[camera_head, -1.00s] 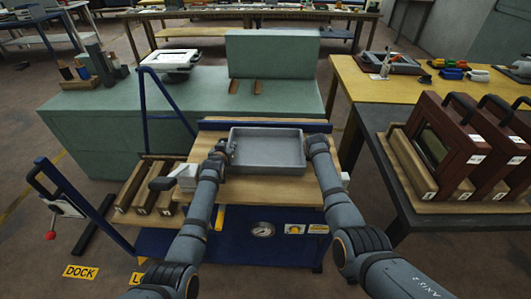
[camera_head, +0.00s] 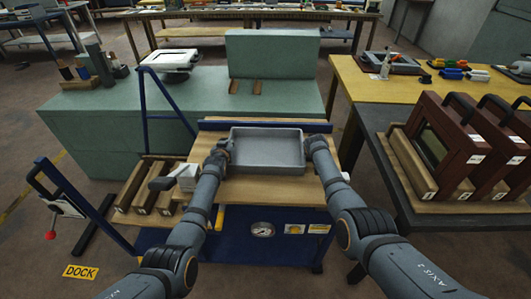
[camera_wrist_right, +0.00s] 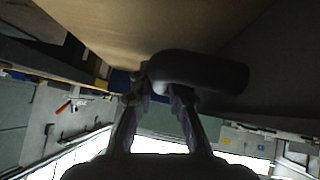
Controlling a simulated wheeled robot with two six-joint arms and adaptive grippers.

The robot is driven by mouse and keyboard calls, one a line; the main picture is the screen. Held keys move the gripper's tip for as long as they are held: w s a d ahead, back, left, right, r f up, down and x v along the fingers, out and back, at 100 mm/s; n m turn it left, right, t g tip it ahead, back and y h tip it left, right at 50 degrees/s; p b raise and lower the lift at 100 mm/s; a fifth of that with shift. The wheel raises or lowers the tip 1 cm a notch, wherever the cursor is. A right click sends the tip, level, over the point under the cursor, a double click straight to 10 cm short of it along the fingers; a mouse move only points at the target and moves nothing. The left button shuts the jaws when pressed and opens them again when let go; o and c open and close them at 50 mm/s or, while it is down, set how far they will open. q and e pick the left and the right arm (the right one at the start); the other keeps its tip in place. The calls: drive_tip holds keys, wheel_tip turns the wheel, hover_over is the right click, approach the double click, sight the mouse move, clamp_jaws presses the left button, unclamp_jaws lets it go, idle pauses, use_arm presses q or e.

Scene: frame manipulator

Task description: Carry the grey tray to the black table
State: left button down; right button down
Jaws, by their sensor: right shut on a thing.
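The grey tray (camera_head: 268,167) is a shallow open box, empty, over the wooden top of a blue cart in the head view. I cannot tell whether it touches the wood. My left gripper (camera_head: 222,150) is at the tray's left side; its fingers are too small and covered to read. My right gripper (camera_head: 315,145) is at the tray's right side. In the right wrist view, its fingers (camera_wrist_right: 158,88) close at a dark rounded bar (camera_wrist_right: 200,72), which looks like the tray's handle. The black table (camera_head: 398,185) stands to the right of the cart.
Wooden-framed panels with black handles (camera_head: 445,150) fill much of the black table. Wooden blocks (camera_head: 148,188) and a pale block (camera_head: 187,177) lie left of the tray. A green bench (camera_head: 110,120) stands behind, and a yellow-topped table (camera_head: 390,95) behind right.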

use_arm(q)
drive_tip(key=shift+r, duration=0.15)
use_arm(e)
drive_tip(key=shift+r, duration=0.1)
